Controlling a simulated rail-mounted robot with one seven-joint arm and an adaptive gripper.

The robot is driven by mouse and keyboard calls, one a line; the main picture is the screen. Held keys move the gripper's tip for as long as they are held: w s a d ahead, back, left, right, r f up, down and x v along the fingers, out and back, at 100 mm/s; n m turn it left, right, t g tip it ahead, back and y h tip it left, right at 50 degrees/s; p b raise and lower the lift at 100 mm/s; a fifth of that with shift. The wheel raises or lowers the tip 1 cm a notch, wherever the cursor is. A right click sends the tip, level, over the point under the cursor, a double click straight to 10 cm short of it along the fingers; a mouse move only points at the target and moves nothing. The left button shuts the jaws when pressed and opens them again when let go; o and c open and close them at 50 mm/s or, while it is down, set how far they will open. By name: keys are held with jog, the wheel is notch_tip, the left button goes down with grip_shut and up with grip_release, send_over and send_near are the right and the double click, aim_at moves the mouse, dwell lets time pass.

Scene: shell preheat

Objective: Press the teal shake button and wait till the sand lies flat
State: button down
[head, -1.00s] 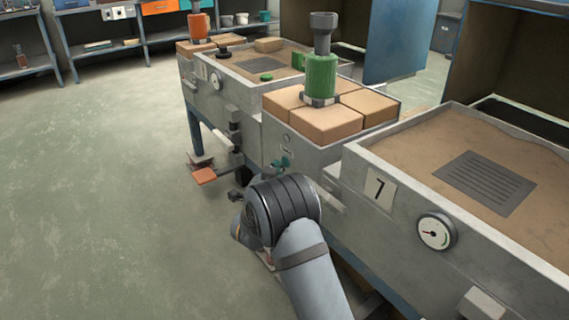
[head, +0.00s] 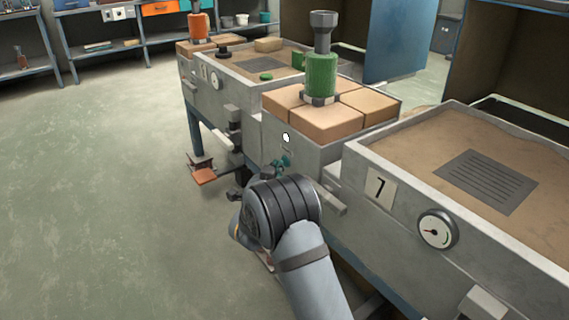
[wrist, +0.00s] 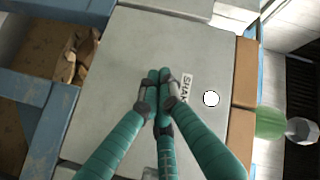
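My gripper (wrist: 160,80) has teal fingers, drawn together and empty, with the tips against or just above the grey panel beside a partly covered label reading "SHAK" (wrist: 187,90). In the head view its fingers (head: 281,165) reach the front of the grey block between the two sand boxes. I cannot see the teal shake button; the fingertips cover the spot beside the label. A round lamp (wrist: 211,98) near the label is bright white, and it also shows in the head view (head: 285,137). Sand (head: 425,165) in the box marked 7 looks uneven, with a raised ridge at the back.
Tan bricks (head: 325,122) and a green cylinder (head: 321,75) stand above the panel. A gauge (head: 437,230) is on the near box's front. The floor at left is clear.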

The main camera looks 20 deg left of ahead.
jog(key=shift+s+a, duration=0.3)
jog(key=shift+s+a+b, duration=0.4)
jog(key=shift+s+a, duration=0.4)
jog(key=shift+s, duration=0.2)
jog(key=shift+s+a+b, duration=0.35)
jog(key=shift+s+a, duration=0.45)
jog(key=shift+s, duration=0.15)
jog(key=shift+s+a+p, duration=1.25)
jog(key=shift+s+p, duration=0.15)
jog(key=shift+s, duration=0.05)
